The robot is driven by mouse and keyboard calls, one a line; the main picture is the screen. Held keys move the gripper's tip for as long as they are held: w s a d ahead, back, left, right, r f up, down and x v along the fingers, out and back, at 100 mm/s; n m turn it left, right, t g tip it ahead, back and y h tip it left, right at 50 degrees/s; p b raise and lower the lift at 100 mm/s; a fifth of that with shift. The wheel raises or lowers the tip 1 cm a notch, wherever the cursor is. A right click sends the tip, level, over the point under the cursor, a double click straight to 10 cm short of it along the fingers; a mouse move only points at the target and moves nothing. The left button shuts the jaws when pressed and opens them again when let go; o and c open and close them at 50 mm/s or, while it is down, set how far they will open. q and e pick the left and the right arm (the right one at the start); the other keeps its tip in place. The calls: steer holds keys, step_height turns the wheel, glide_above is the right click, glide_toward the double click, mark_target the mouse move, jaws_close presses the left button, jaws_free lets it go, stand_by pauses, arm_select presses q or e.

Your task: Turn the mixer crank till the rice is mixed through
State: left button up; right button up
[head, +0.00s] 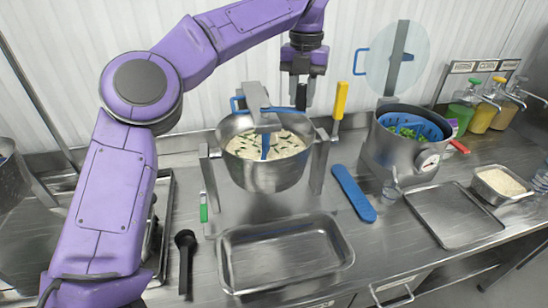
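The mixer pot (268,178) is a steel kettle held in a frame on the counter. White rice (285,143) with dark green bits lies in it, around a blue paddle (265,146). A steel bridge (267,121) crosses the pot top. A black upright knob (301,97), seemingly the crank's grip, stands above the pot's right rear. My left gripper (302,92) points down at this knob, its dark fingers on either side of it. Whether they press on it cannot be made out. My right gripper is out of view.
A yellow-handled lever (341,100) stands close right of the gripper. A steel pot with a blue basket (415,124) is further right. An empty tray (285,252), a black ladle (185,262) and a blue paddle-shaped tool (354,194) lie in front.

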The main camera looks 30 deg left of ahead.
arm_select(q)
steer(key=o, duration=0.7)
steer(key=shift+w+a, duration=0.1)
steer(key=shift+w, duration=0.2)
steer(key=shift+s+r, duration=0.15)
steer(key=shift+r, duration=0.05)
step_height(320, 180, up, 8)
steer(key=p, duration=0.7)
steer(key=shift+f, duration=0.2)
steer(key=shift+r, duration=0.5)
